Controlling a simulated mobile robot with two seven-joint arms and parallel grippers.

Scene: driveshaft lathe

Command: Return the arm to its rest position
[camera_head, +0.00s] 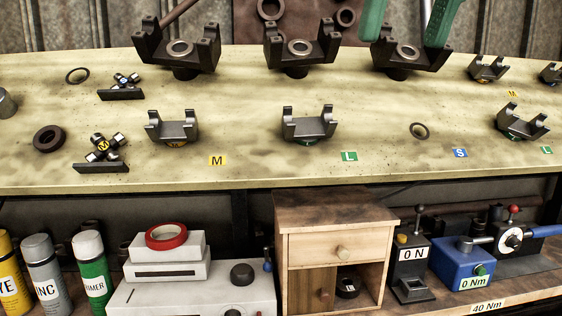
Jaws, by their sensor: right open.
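My right gripper (404,42) shows only as two green fingers entering from the top edge on the right. They are spread wide apart with nothing held between them. In the picture their tips overlap the two upright arms of a large dark yoke (398,68) on the bench. I cannot tell whether they touch it. The rest of this arm is out of the picture. My left gripper is not in view.
Two more large yokes (180,50) (300,52) stand along the bench (240,115). Smaller yokes (172,127) (308,124), cross joints (104,147) and rings lie around them. A lower shelf holds spray cans (92,265), a wooden cabinet (335,218) and a blue device (462,262).

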